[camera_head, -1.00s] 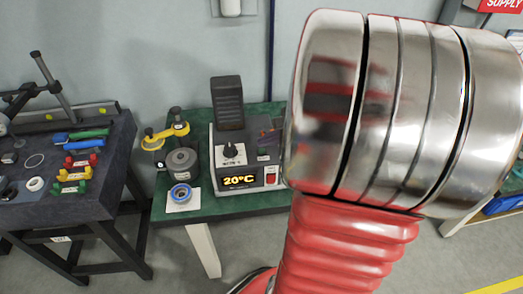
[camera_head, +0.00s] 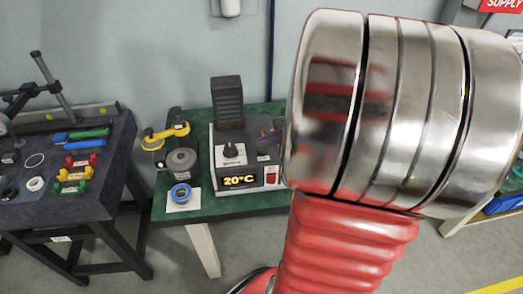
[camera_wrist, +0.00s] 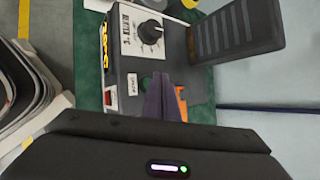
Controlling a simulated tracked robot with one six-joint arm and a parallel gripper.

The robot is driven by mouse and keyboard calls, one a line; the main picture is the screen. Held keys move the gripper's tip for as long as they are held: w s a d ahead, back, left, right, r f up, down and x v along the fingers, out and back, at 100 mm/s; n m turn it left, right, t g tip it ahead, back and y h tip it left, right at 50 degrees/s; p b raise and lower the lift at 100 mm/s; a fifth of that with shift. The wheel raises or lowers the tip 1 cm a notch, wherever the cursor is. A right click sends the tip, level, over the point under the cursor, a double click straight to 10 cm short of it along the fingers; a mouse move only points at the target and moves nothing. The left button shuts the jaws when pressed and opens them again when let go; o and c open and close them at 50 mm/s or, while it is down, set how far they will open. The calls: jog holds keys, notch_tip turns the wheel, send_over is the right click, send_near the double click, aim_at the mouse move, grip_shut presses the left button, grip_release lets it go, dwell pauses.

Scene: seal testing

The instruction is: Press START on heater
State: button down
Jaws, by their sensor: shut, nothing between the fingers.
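The heater (camera_head: 240,160) is a light box with a dark front, standing on a green table; its display reads 20°C (camera_head: 240,181). In the wrist view the heater (camera_wrist: 150,62) appears turned, with its black knob (camera_wrist: 151,34) at the top and a red switch (camera_wrist: 108,98) at the left. A small label (camera_wrist: 132,84), too small to read surely, sits beside my fingers. My gripper (camera_wrist: 160,82) is shut and empty, its tips over the heater's panel close to that label. I cannot tell whether they touch it.
A ribbed dark panel (camera_head: 228,102) stands up at the heater's back. A dark workbench (camera_head: 60,205) with coloured parts stands farther left.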

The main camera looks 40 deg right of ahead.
jog(key=shift+f, duration=0.15)
jog(key=shift+f, duration=0.25)
jog(key=shift+f, duration=0.35)
dwell(1.2)
jog(key=shift+r, duration=0.8)
jog(key=shift+r, duration=0.1)
notch_tip(320, 180, up, 5)
jog(key=shift+f, duration=0.1)
dwell(0.6)
dwell(0.7)
